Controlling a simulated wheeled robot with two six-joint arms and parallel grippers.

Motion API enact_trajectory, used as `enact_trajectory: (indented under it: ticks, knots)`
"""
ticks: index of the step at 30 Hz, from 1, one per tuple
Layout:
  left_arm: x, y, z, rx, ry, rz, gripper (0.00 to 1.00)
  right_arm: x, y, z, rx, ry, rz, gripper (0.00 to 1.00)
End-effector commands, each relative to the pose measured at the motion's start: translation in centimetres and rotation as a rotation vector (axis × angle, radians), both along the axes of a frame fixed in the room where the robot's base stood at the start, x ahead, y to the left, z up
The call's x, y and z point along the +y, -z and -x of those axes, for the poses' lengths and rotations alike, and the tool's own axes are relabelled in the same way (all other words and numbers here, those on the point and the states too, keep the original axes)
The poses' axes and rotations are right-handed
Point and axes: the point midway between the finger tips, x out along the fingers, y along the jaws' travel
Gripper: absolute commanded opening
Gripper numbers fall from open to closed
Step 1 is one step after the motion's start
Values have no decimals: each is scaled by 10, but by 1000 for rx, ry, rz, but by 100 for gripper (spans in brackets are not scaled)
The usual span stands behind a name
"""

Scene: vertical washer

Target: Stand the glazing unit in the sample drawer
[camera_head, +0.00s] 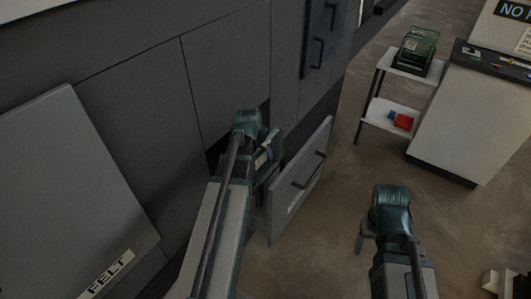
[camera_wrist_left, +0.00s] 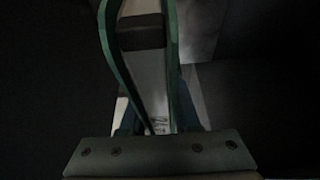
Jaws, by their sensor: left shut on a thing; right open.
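My left gripper (camera_head: 266,152) reaches down into the open sample drawer, behind its grey front panel (camera_head: 302,180). It is shut on a thin, pale piece with a dark band, which I take to be the glazing unit (camera_wrist_left: 150,75); it shows between the green fingers in the left wrist view. In the head view my wrist and the drawer front hide most of the unit. I cannot tell whether it touches the drawer floor or stands upright. My right gripper (camera_head: 366,240) is open and empty over the floor, right of the drawer.
A grey panel labelled FELT (camera_head: 70,180) stands at the left. Dark cabinet fronts (camera_head: 230,70) rise behind the drawer. A white two-tier stand (camera_head: 398,110) holds a green rack (camera_head: 416,52) on top and red and blue blocks below. A pale counter (camera_head: 465,125) is at right. Floor between is clear.

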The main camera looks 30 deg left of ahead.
Motion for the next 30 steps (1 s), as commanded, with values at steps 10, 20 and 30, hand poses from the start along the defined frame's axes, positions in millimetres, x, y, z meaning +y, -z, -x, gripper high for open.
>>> enact_trajectory:
  ticks: [10,20,30]
  knots:
    - [0,34,0,-1,0,0,0,0,34,0,0,0,0,62]
    - [0,57,0,-1,0,0,0,0,57,0,0,0,0,62]
    - [0,60,0,-1,0,0,0,0,60,0,0,0,0,62]
